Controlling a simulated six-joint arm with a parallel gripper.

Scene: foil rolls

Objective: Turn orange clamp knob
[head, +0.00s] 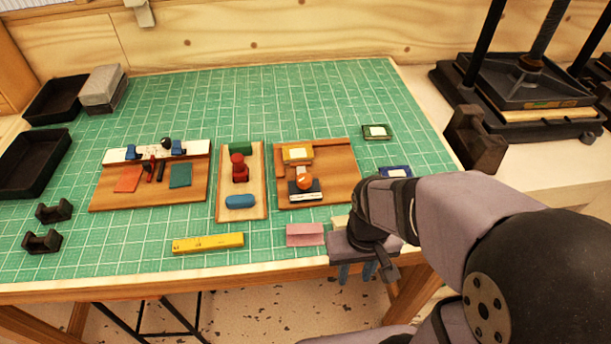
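The orange clamp knob (304,182) is a small round cap. It sits on a dark and white clamp block (304,194) on the right wooden board (337,178). My gripper (356,272) is to the right of the knob and nearer the front, at the table's front edge, apart from the knob. Its two bluish fingers point down with a gap between them, and nothing shows between them. My wrist and forearm cover the mat's front right corner.
A narrow board (256,180) with a red knob (239,168) stands to the left. A pink block (305,235) and a yellow ruler (208,243) lie in front. The green mat (300,100) is clear behind.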

